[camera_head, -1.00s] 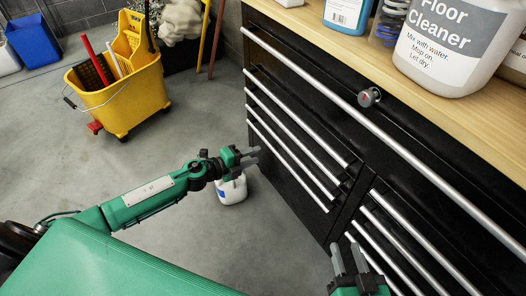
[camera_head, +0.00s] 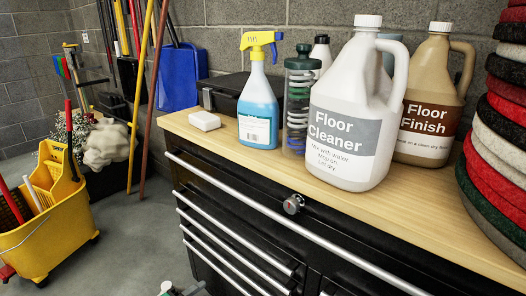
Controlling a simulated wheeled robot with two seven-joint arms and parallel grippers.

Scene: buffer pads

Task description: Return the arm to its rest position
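Only a sliver of my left gripper (camera_head: 192,290) shows at the bottom edge, low in front of the black drawer cabinet (camera_head: 240,232). Its grey fingers are cut off by the frame, so I cannot tell whether they are open or shut. A small white bottle top (camera_head: 165,287) shows just left of it; I cannot tell whether they touch. The rest of my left arm is out of view. My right gripper and arm are not in view.
The cabinet's wooden top (camera_head: 420,215) holds a floor cleaner jug (camera_head: 350,110), a floor finish jug (camera_head: 435,85), a blue spray bottle (camera_head: 258,110), a white block (camera_head: 205,120) and stacked pads (camera_head: 500,125). A yellow mop bucket (camera_head: 45,240) stands left on open floor.

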